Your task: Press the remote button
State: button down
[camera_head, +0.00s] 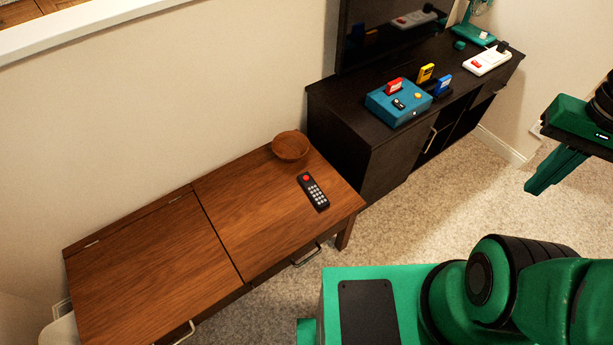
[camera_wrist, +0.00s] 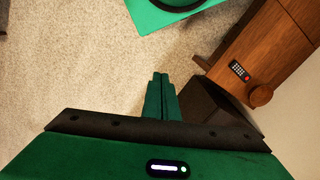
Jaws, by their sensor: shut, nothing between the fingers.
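The remote (camera_head: 313,191) is black with a red round button (camera_head: 306,178) at its far end and several pale keys. It lies flat on the right part of the brown wooden desk (camera_head: 225,215). In the wrist view the remote (camera_wrist: 239,70) is small, on the wooden top at upper right. My gripper (camera_head: 535,186) is at the right of the head view, over the carpet and well apart from the remote. In the wrist view its fingers (camera_wrist: 160,80) are together and empty.
A wooden bowl (camera_head: 290,146) stands behind the remote. A black cabinet (camera_head: 370,140) adjoins the desk and holds a blue console (camera_head: 399,103) with coloured cartridges, a white power strip (camera_head: 487,62) and a screen (camera_head: 390,30). Carpet (camera_head: 430,220) lies open between my arm and the furniture.

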jog(key=w+a+f+n+t, duration=0.1)
jog(key=w+a+f+n, duration=0.35)
jog(key=w, duration=0.45)
jog(key=w+a+f+n+t+y, duration=0.1)
jog(key=w+a+f+n, duration=0.3)
jog(key=w, duration=0.5)
jog(key=w+a+f+n+t, duration=0.25)
jog(key=w+f+n, duration=0.3)
jog(key=w, duration=0.45)
jog(key=n+t+y, duration=0.2)
jog(key=n+y, duration=0.4)
jog(key=n, duration=0.4)
send_over(306, 178)
notch_tip(306, 178, down, 22)
jog(key=shift+s+d+r, duration=0.1)
jog(key=shift+s+d, duration=0.2)
jog(key=shift+d, duration=0.15)
jog(key=shift+f, duration=4.4)
